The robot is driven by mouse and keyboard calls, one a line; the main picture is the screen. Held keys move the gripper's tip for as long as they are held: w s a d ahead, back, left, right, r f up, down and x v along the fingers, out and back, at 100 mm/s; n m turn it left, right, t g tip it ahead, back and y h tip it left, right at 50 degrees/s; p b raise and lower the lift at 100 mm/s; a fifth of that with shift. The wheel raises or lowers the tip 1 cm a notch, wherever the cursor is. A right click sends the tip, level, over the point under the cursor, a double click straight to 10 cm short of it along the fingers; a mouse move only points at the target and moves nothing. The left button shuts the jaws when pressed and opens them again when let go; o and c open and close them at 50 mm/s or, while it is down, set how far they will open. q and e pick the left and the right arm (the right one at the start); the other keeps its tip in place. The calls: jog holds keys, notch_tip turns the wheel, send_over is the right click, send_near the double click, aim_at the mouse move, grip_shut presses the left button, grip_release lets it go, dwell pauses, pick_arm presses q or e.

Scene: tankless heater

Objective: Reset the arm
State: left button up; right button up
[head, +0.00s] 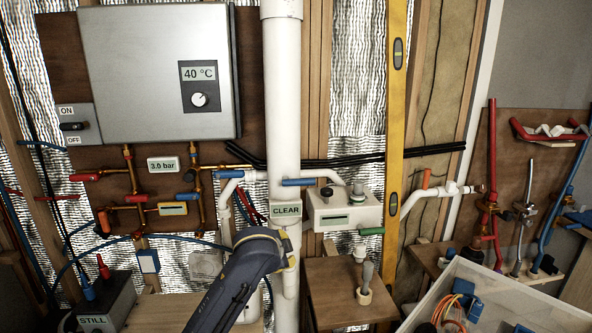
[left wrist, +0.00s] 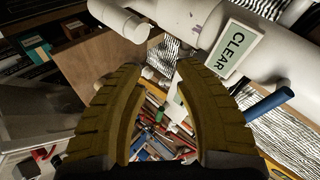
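My left arm rises from the bottom of the head view to the white pipe; its gripper fingers are hidden there behind the arm. In the left wrist view my left gripper (left wrist: 165,115) has its two yellow-brown fingers spread wide with nothing between them. A white pipe with a CLEAR label (left wrist: 233,50) lies just beyond the fingers, and a blue handle (left wrist: 268,105) is at right. In the head view the CLEAR label (head: 286,210) is on the vertical pipe just above my arm. My right gripper is in neither view.
A grey heater (head: 155,60) showing 40 °C hangs at upper left, with valves and copper pipes below. A white box (head: 345,210) is right of the pipe. A wooden stand (head: 335,280) and a bin of parts (head: 500,290) stand at lower right. A STILL box (head: 100,300) is lower left.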

pick_arm(q)
jog(key=s+a+f+n+g+y, duration=0.1)
jog(key=s+a+f+n+y, duration=0.15)
jog(key=s+a+f, duration=0.6)
jog(key=s+a+f+n+y, duration=0.1)
jog(key=s+a+f+n, duration=0.3)
jog(key=s+f, duration=0.7)
jog(key=s+a+f+n+g+y, duration=0.1)
jog(key=s+a+f+y, duration=0.15)
jog(key=s+a, duration=0.75)
jog(key=s+a+f+n+g+y, duration=0.1)
jog(key=s+a+f, duration=0.4)
jog(key=s, duration=0.8)
jog(key=s+d+f+g+h, duration=0.2)
jog(key=d+f, duration=0.1)
jog(key=f, duration=1.3)
jog(key=s+d+f+g+h, duration=0.1)
jog(key=s+d+f, duration=0.15)
jog(key=f, duration=1.35)
jog(key=s+f+n+g+h, duration=0.1)
jog(key=s+f+n+g, duration=0.2)
jog(key=s+f, duration=1.6)
jog(key=shift+s, duration=0.6)
